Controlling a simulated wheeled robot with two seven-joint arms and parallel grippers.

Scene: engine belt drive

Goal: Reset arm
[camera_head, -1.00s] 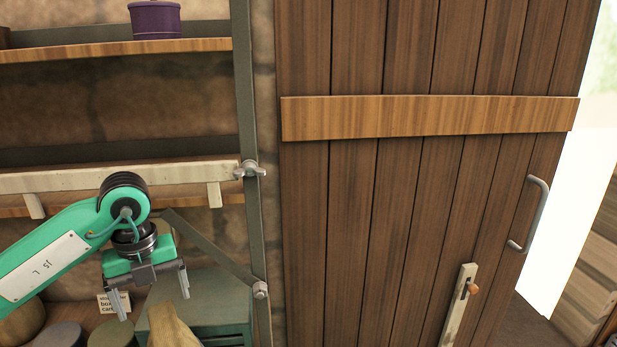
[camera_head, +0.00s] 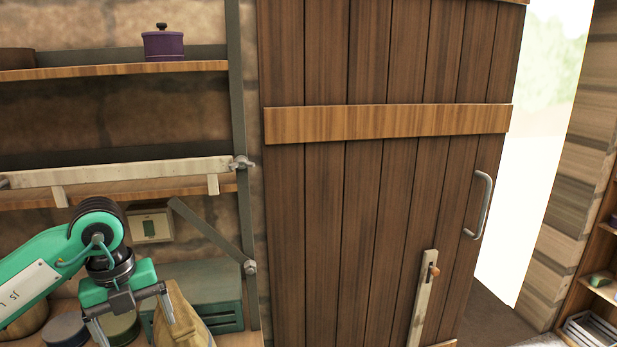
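My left arm, green with black joints, comes in from the left. Its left gripper (camera_head: 133,316) points down with its two fingers spread apart and nothing between them. It hangs in front of the lower shelf, above round tins and beside a tan cloth-like thing (camera_head: 181,318). My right gripper is not in the picture.
A brown plank door (camera_head: 385,190) with a metal handle (camera_head: 480,204) stands ajar, with bright light at its right. A shelf (camera_head: 115,70) holds a purple pot (camera_head: 163,45). A green box (camera_head: 215,290) stands low behind the gripper. Shelves with goods (camera_head: 600,270) are at the far right.

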